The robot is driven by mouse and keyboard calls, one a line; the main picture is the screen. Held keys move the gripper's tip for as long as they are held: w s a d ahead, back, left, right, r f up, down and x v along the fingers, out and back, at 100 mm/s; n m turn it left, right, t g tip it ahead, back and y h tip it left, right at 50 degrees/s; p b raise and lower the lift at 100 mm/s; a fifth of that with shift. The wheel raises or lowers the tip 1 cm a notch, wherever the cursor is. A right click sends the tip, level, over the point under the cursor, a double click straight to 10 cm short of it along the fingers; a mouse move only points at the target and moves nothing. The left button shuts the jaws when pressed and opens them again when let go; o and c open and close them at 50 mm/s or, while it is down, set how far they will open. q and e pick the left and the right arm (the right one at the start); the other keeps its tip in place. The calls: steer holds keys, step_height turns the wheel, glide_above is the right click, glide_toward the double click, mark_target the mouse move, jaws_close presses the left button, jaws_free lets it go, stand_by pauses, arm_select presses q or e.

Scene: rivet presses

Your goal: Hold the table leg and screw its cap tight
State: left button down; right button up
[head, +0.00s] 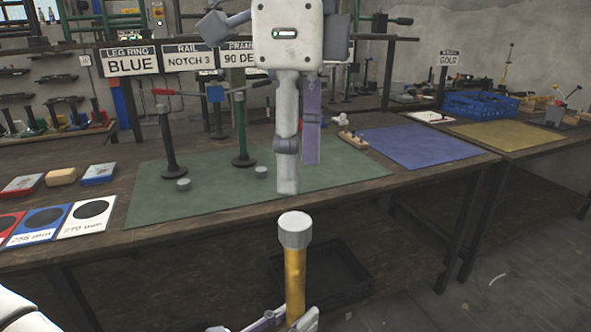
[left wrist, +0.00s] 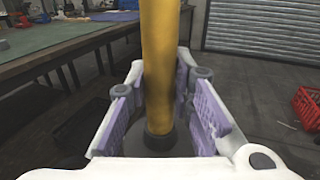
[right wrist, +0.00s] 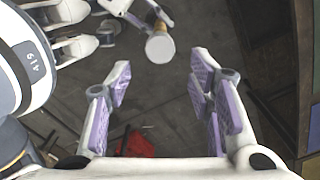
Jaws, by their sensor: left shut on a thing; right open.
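The yellow table leg (head: 295,283) stands roughly upright in front of the bench, with a grey cap (head: 295,230) on its top end. How tight the cap sits cannot be told. My left gripper (head: 290,320) is shut on the lower part of the leg. In the left wrist view the leg (left wrist: 160,65) runs up between the finger pads, a dark ring at its lower end. My right gripper (head: 302,165) is open and empty, pointing down above the cap and apart from it. In the right wrist view the cap (right wrist: 160,47) shows beyond the fingertips.
On the bench, a green mat (head: 220,190) holds a black post (head: 168,140), a green post (head: 242,130) and two loose grey caps. A blue mat (head: 415,146), a gold mat (head: 515,135) and a blue crate (head: 480,106) lie to the right. A black crate (head: 320,275) sits below.

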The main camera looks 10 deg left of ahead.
mark_target(295, 221)
steer(key=shift+r+n, duration=0.1)
steer(key=shift+n, duration=0.8)
step_height(295, 221, down, 8)
steer(key=shift+f, duration=0.1)
